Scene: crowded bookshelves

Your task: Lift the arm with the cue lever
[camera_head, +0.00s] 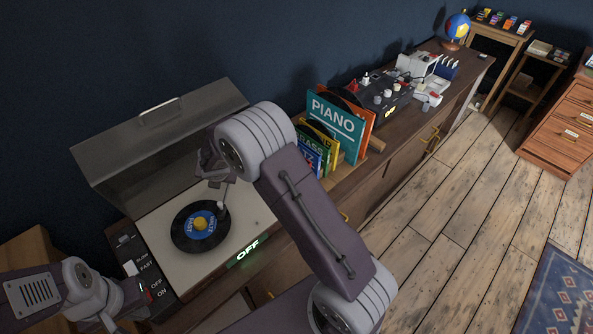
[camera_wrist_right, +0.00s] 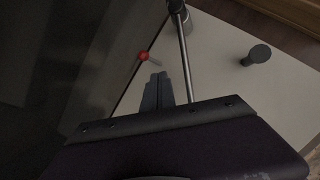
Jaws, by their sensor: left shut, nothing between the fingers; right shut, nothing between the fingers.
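The record player (camera_head: 265,225) stands open, with a blue-labelled record (camera_head: 183,235) on it. Its tonearm (camera_head: 228,192) reaches to the record's right edge; whether it touches is unclear. In the right wrist view the tonearm's silver tube (camera_wrist_right: 185,55) runs beside my shut right gripper (camera_wrist_right: 159,78). The red-tipped cue lever (camera_wrist_right: 143,57) lies just beyond the fingertips, slightly left; contact cannot be told. In the head view my right gripper (camera_head: 210,165) is partly hidden by its wrist, above the player's back. My left gripper (camera_head: 128,298) is shut at lower left, near the player's switches.
The raised lid (camera_head: 150,140) stands behind the player. A grey knob (camera_wrist_right: 257,54) shows in the wrist view. Further right are devices and a globe (camera_head: 457,27).

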